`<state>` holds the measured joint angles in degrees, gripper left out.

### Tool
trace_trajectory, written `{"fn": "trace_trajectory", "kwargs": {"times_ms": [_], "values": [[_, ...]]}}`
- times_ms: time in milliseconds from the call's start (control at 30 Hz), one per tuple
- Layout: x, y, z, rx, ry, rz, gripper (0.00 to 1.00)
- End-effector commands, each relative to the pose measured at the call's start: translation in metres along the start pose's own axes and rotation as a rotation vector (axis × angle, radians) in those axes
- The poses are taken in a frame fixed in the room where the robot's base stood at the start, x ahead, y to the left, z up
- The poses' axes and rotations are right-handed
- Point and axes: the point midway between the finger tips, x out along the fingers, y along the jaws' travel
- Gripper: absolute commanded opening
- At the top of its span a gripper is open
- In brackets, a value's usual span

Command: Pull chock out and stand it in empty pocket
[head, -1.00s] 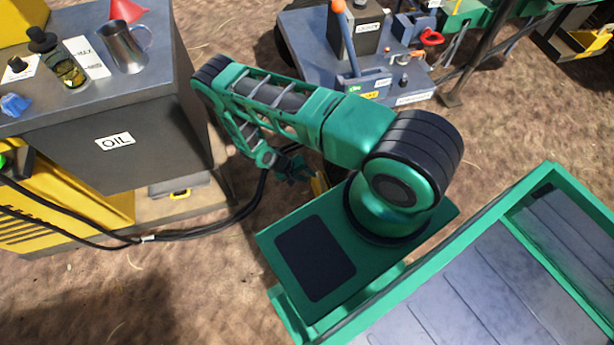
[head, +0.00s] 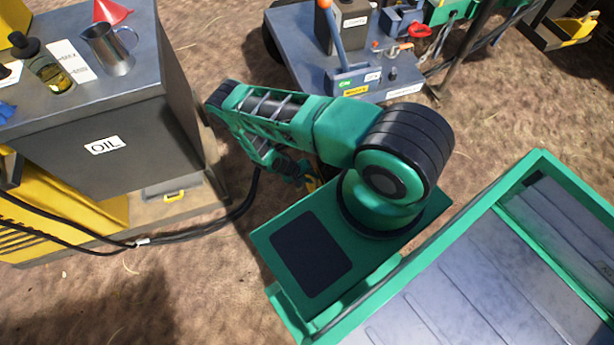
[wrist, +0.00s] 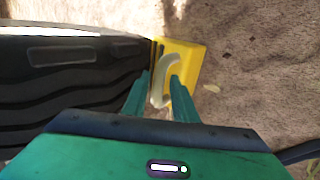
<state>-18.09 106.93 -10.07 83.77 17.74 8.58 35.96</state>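A yellow chock (wrist: 184,62) with a pale curved handle (wrist: 168,80) lies on the dirt against a black tyre (wrist: 70,80) in the wrist view. My gripper (wrist: 159,84) is open, with its two green fingers on either side of the handle, apart from each other. I cannot tell if either finger touches the handle. In the head view a small piece of the yellow chock (head: 312,184) shows beside my gripper (head: 297,175), mostly hidden behind my arm. I cannot make out which pocket is the empty one.
A grey-blue cart deck (head: 310,45) with an orange-handled lever (head: 330,22) and a blue open-topped holder (head: 403,20) is at the top. A grey OIL cabinet (head: 135,125) stands at left, with a metal jug (head: 105,50) on top. Black hoses (head: 200,232) cross the ground.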

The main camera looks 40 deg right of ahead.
Motion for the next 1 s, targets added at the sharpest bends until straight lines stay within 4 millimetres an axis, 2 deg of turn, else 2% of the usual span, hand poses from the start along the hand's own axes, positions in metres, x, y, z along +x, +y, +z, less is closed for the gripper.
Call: {"fn": "trace_trajectory", "kwargs": {"times_ms": [167, 467, 500, 600, 1000], "values": [[0.011, 0.0002, 0.0001, 0.0, 0.0, 0.0, 0.25], [0.0122, 0.0, -0.0001, 0.0, 0.0, 0.0, 0.25], [0.0122, 0.0, -0.0001, 0.0, 0.0, 0.0, 0.23], [0.0121, -0.0001, -0.0001, 0.0, 0.0, 0.0, 0.0], [0.0119, -0.0008, -0.0001, 0.0, 0.0, -0.002, 0.0]]}}
